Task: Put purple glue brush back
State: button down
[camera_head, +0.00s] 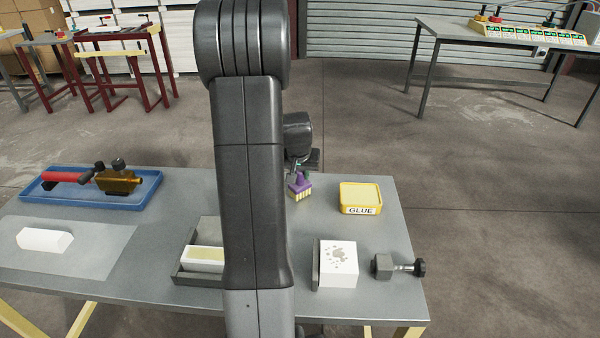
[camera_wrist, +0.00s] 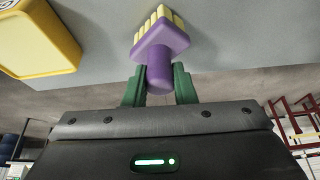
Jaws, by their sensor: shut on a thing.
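The purple glue brush (camera_head: 300,187) has a purple body and handle with pale yellow bristles. My gripper (camera_head: 302,170) is shut on its handle. In the wrist view, the green fingers of my gripper (camera_wrist: 160,85) stand on both sides of the round purple handle of the brush (camera_wrist: 160,55). In the head view, the brush is left of the yellow glue container (camera_head: 360,193), which carries a GLUE label. The container also shows in the wrist view (camera_wrist: 40,45). I cannot tell whether the bristles touch the table. My arm hides part of the table's middle.
The grey table (camera_head: 180,215) holds a blue tray (camera_head: 60,197) with red and brass tools at left. A white block (camera_head: 44,240), a grey holder with a pale block (camera_head: 204,258), a white stamped block (camera_head: 339,264) and a clamp screw (camera_head: 397,267) are nearer the front.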

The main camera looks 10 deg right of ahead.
jog(key=shift+f, duration=0.3)
dwell(0.4)
jog(key=c, duration=1.1)
grip_release()
jog(key=shift+o, duration=0.3)
jog(key=shift+o, duration=1.2)
jog(key=v, duration=1.3)
jog(key=shift+s+r, duration=0.2)
jog(key=shift+r, duration=0.2)
jog(key=shift+a+f, duration=0.1)
